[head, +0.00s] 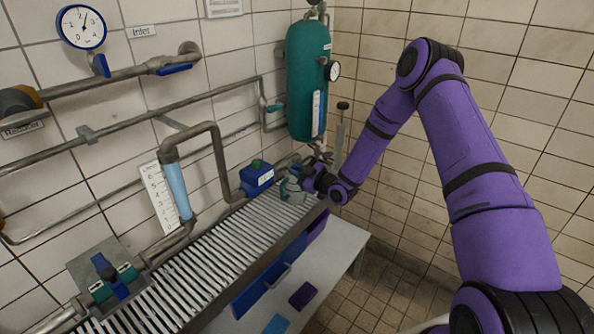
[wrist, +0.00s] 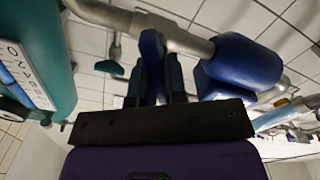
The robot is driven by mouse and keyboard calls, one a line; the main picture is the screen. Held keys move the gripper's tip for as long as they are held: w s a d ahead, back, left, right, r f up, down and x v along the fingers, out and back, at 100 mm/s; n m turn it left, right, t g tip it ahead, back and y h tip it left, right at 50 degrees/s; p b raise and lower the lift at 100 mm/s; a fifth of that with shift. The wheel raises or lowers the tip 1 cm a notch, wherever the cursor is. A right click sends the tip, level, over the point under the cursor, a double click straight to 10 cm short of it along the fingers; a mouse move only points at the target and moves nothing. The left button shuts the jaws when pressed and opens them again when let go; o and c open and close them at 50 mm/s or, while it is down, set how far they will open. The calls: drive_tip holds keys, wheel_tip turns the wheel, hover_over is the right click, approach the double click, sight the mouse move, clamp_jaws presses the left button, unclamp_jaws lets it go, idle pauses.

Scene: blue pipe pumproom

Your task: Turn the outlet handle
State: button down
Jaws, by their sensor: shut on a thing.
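The outlet handle (wrist: 152,58) is a blue lever on a grey pipe in the wrist view. My gripper (wrist: 153,80) has its two dark fingers on either side of this lever, shut on it. In the head view my gripper (head: 309,179) is at the far end of the slatted rack, right of the blue pump box (head: 257,177) and below the green tank (head: 308,80). There the handle is hidden or too small to make out. The pump's blue body (wrist: 245,65) also shows right of the fingers in the wrist view.
The green tank and its gauge (head: 333,71) stand close above my gripper. Pipes run along the left wall, with an inlet valve's blue handle (head: 175,69) and another blue valve (head: 106,272). The slatted rack (head: 205,267) lies below. The tiled floor at right is clear.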

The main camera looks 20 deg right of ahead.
drive_tip(key=n, duration=0.3)
drive_tip(key=shift+s+a+f+n, duration=0.15)
drive_tip(key=shift+n, duration=0.15)
drive_tip(key=shift+f+n, duration=0.2)
drive_tip(key=shift+n, duration=1.8)
drive_tip(key=c, duration=1.2)
unclamp_jaws()
drive_tip(key=shift+o, duration=0.2)
drive_tip(key=v, duration=1.1)
drive_tip(key=shift+a, duration=0.1)
